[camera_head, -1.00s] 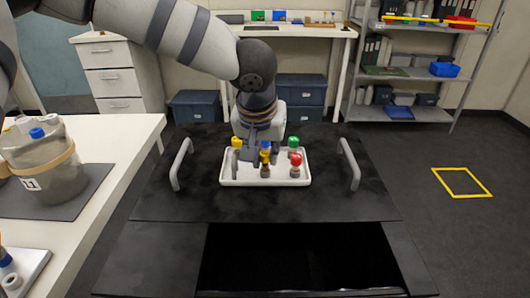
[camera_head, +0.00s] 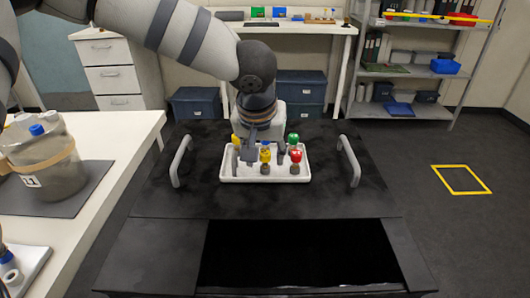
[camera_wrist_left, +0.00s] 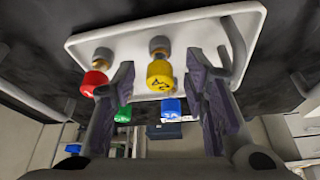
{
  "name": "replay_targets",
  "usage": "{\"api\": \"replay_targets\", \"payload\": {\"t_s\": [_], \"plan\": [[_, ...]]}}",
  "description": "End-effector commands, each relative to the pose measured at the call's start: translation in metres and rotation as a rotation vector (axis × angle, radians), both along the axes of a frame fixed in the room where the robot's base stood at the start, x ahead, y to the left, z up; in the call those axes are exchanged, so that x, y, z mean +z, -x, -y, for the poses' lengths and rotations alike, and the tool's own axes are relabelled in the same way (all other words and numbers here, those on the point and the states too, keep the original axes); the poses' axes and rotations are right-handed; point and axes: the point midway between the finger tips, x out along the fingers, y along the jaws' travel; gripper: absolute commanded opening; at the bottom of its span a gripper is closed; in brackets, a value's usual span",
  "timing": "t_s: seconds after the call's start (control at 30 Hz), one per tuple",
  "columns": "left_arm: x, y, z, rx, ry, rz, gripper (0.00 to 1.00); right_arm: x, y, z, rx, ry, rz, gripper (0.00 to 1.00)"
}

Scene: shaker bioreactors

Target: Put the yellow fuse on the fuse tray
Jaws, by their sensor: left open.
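A white fuse tray (camera_head: 228,178) lies on the dark top between two grey handles. A yellow fuse (camera_head: 265,156) stands upright at the tray's front middle; it also shows in the left wrist view (camera_wrist_left: 159,76). My left gripper (camera_head: 266,149) is over the tray with its fingers spread. In the wrist view the left gripper's fingers (camera_wrist_left: 160,68) are on either side of the yellow fuse, with gaps visible. A red fuse (camera_head: 296,156) stands right of it, a green one (camera_head: 293,138) behind. A blue cap (camera_wrist_left: 171,107) is behind the yellow fuse. My right gripper is not in view.
Grey handles (camera_head: 181,160) (camera_head: 350,160) rise at both sides of the tray. A white table (camera_head: 98,150) with a bagged container (camera_head: 45,160) is on the left.

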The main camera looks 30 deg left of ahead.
Motion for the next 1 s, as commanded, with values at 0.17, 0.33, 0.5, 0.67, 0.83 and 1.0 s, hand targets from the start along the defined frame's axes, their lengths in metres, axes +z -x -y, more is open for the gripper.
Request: {"api": "replay_targets", "payload": {"t_s": [0.17,0.33,0.5,0.67,0.83,1.0], "plan": [[0.031,0.011,0.003,-0.001,0.002,0.007,0.41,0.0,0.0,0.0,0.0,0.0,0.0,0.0],[0.074,0.029,0.007,-0.001,0.003,0.006,0.41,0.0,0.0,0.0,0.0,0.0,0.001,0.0],[0.102,0.041,0.01,0.0,0.002,0.004,0.41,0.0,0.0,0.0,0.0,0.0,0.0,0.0],[0.11,0.044,0.011,0.0,0.001,0.0,0.41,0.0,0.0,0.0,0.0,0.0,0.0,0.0],[0.11,0.044,0.011,0.0,0.001,0.0,0.41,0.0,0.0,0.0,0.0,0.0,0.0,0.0],[0.11,0.044,0.011,-0.001,0.001,0.0,0.41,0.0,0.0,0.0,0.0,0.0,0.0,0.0]]}}
